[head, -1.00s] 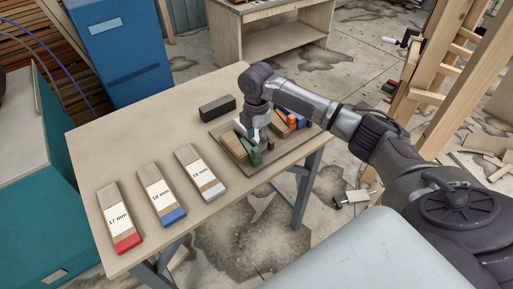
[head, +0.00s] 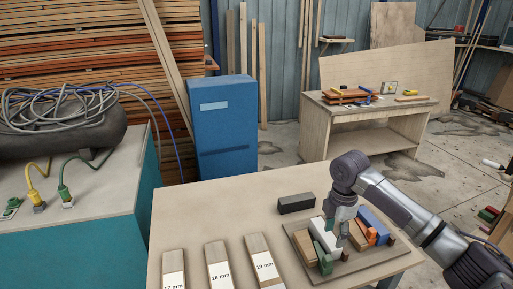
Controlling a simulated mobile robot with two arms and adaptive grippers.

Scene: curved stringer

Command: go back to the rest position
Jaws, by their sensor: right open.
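My right gripper (head: 341,236) points down over the wooden board (head: 372,262) on the table. It is open, and its fingers are close to the blocks; I cannot tell if they touch any. The board holds a white block (head: 322,232), green pieces (head: 324,262), brown wooden blocks (head: 359,236), a blue block (head: 375,222) and orange pieces. The gripper and wrist hide part of this group. My left gripper is not in view.
On the table (head: 200,212) lie wooden pieces marked 17 mm (head: 173,267), 18 mm (head: 218,262) and 19 mm (head: 262,255), cut off below. A black block (head: 296,203) lies behind the board. A blue cabinet (head: 224,125) and a workbench (head: 375,112) stand behind.

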